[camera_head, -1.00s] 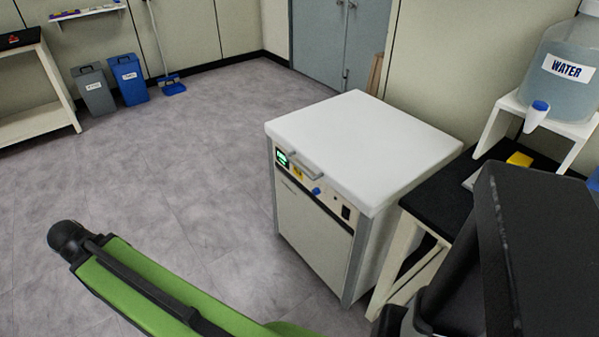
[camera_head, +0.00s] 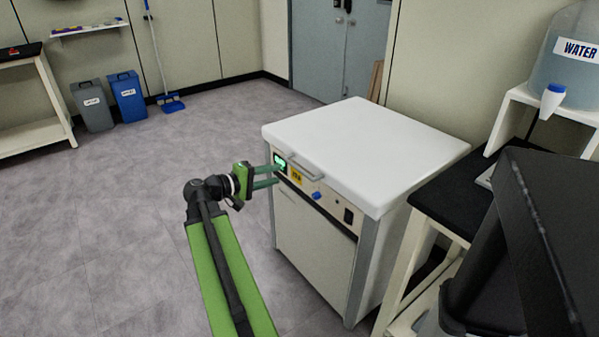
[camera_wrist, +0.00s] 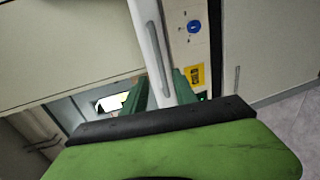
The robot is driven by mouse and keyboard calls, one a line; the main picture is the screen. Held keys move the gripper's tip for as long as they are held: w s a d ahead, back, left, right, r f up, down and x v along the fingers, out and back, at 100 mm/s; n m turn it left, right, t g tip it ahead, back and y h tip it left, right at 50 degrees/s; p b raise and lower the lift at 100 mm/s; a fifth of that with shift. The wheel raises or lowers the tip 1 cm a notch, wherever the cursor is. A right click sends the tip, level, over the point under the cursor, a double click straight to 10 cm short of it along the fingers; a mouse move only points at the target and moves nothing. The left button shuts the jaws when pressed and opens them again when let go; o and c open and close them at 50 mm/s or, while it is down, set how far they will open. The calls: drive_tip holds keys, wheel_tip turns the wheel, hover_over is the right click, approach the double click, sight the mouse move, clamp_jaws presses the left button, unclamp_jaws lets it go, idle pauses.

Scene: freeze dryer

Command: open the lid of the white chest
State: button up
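The white chest (camera_head: 318,235) stands right of centre in the head view, its flat white lid (camera_head: 370,145) lying shut. A grey bar handle (camera_head: 306,165) runs along the lid's front edge; the handle also shows in the wrist view (camera_wrist: 158,58), upright in the picture. My gripper (camera_head: 266,176) is at the left end of the chest's front, left of the handle.
The front panel carries a green display (camera_head: 280,162), a yellow label (camera_head: 296,175) and a blue knob (camera_head: 317,196). A black-topped table (camera_head: 450,205) stands close on the chest's right, with a water jug (camera_head: 572,75) on a stand behind. The floor to the left is clear.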

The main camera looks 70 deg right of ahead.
sight(297, 169)
drive_tip(key=b+x, duration=0.1)
drive_tip(key=x, duration=1)
drive_tip(key=shift+b, duration=0.4)
clamp_jaws()
drive_tip(key=shift+w, duration=0.1)
idle(0.4)
